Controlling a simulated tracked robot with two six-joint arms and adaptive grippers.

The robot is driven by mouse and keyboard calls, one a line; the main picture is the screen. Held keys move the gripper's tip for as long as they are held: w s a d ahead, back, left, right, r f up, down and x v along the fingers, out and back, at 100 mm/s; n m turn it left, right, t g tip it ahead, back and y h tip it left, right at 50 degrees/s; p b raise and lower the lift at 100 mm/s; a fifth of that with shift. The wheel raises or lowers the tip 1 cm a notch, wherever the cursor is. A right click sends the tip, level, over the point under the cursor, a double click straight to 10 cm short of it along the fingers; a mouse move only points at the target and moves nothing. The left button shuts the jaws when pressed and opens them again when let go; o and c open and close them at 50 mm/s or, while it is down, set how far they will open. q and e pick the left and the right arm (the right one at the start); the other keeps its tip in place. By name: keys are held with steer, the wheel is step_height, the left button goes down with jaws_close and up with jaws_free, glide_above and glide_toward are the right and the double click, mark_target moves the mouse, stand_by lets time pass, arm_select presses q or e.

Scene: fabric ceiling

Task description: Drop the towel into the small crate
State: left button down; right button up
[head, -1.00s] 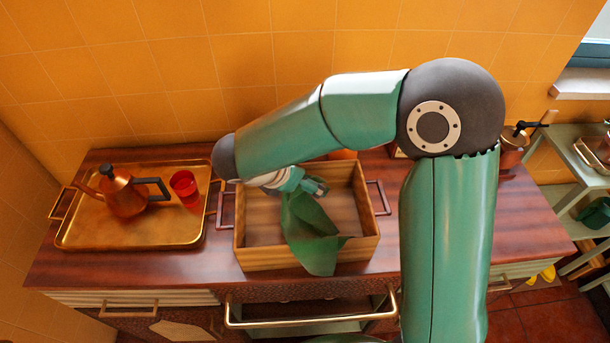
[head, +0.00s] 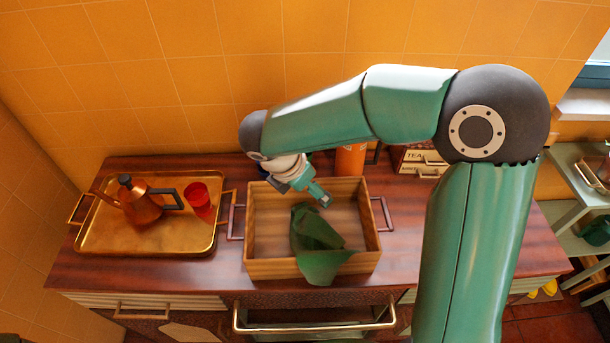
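The small crate (head: 262,268) is a wooden open box with a handle on each side, standing on the sideboard. The green towel (head: 312,240) lies crumpled in it towards the front, and its front part overlaps the crate's front wall. My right gripper (head: 322,197), on the arm coming from the right, is above the back half of the crate. It is apart from the towel and holds nothing; its fingers look parted, though they are small in this view. My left gripper is not in view.
A brass tray (head: 150,240) with a copper pot (head: 140,200) and a red cup (head: 198,197) stands left of the crate. An orange container (head: 350,160) and a tea box (head: 415,160) stand behind it. The wooden top right of the crate is partly hidden by my arm.

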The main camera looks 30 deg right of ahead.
steer(key=shift+a+r+y, duration=0.35)
steer(key=shift+r+y, duration=0.35)
steer(key=shift+r, duration=0.15)
steer(key=v, duration=1.2)
